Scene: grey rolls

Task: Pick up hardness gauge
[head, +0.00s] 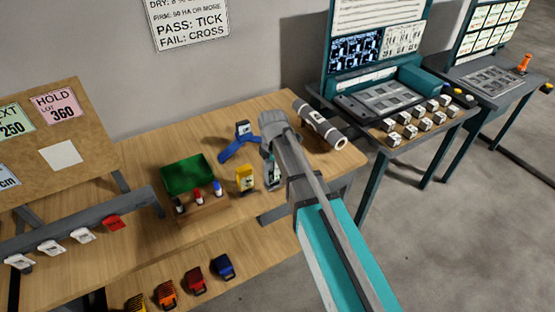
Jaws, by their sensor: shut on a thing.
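My gripper (271,172) is over the wooden table, pointing down, in the head view. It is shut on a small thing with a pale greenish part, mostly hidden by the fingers. This is likely the hardness gauge, but its shape is too small and covered to be sure. A yellow device (244,177) with a pale face stands upright just left of the gripper. A blue curved tool (239,148) with a small dark-and-white block at its top lies farther back. I cannot tell how far the held thing is above the table.
A grey roll (321,124) lies at the table's back right. A green tray (188,174) and a wooden holder (203,212) with three markers stand left. Several stamps (195,280) sit in front. A teal workstation (395,97) stands right. Bare wood (130,255) shows at left front.

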